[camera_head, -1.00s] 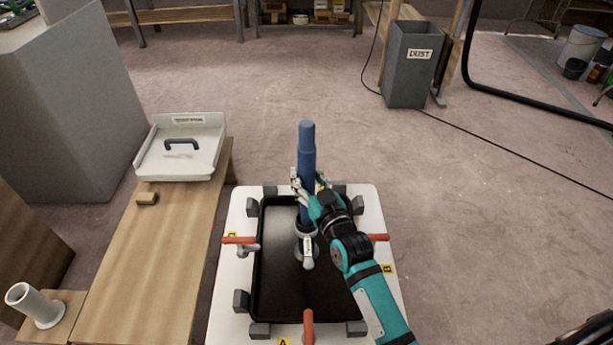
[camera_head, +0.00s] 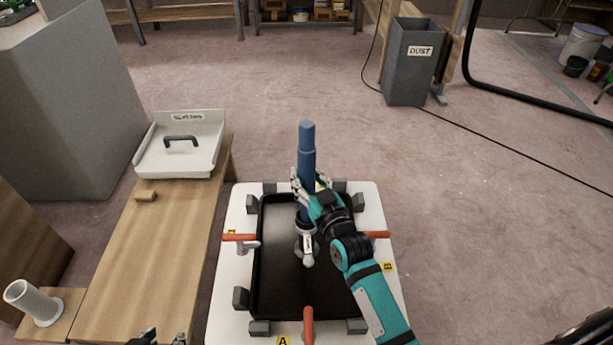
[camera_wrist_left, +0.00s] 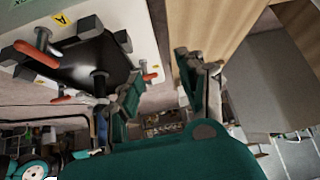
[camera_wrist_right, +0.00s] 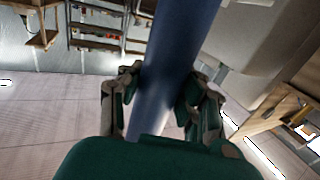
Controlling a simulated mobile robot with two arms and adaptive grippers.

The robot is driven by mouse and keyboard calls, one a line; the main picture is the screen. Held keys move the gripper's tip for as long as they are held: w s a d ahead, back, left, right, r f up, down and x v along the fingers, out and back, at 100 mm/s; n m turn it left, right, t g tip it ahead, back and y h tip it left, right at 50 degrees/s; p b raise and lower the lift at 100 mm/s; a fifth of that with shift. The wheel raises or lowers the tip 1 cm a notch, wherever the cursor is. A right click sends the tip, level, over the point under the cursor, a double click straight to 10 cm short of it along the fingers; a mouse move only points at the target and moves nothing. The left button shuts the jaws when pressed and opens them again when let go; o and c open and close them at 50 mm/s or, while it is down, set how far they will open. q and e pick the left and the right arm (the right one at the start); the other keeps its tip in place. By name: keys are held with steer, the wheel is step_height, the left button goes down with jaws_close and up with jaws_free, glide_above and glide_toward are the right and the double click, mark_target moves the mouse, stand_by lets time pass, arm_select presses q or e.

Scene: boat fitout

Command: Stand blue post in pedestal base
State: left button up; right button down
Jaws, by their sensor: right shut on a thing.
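The blue post (camera_head: 307,150) stands upright in the head view, its lower end at the pedestal base (camera_head: 305,246) in the black tray (camera_head: 285,290). Whether it is fully seated I cannot tell. My right gripper (camera_head: 308,182) is shut on the post around its middle; the post also fills the middle of the right wrist view (camera_wrist_right: 170,75). My left gripper (camera_head: 160,338) only just shows at the bottom edge of the head view. In the left wrist view its fingers (camera_wrist_left: 160,95) are apart with nothing between them.
Red-handled clamps (camera_head: 240,238) and grey blocks surround the tray on the white table (camera_head: 228,290). To the left are a wooden bench (camera_head: 150,265), a white tray with a dark handle (camera_head: 200,160) and a tilted white tube (camera_head: 35,303). A dust bin (camera_head: 408,75) stands behind.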

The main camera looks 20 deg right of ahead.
steer(key=shift+f+b, duration=0.4)
steer(key=shift+f, duration=0.2)
steer(key=shift+f+b, duration=0.4)
steer(key=shift+f, duration=0.3)
steer(key=shift+f+b, duration=0.4)
steer(key=shift+f, duration=0.25)
arm_select(q)
steer(key=w+d+r+t+h, duration=0.2)
steer(key=w+d+r+t, duration=0.2)
steer(key=w+r+t, duration=0.4)
steer(key=shift+w+r+b, duration=0.3)
steer(key=shift+r+b, duration=0.05)
steer(key=shift+r, duration=1.15)
arm_select(e)
steer(key=shift+f, duration=0.65)
arm_select(q)
steer(key=shift+h, duration=0.3)
arm_select(e)
steer(key=c, duration=0.9)
jaws_free()
steer(key=shift+o, duration=0.4)
steer(key=shift+f, duration=0.2)
arm_select(q)
steer(key=shift+a, duration=0.1)
arm_select(e)
steer(key=shift+s, duration=0.15)
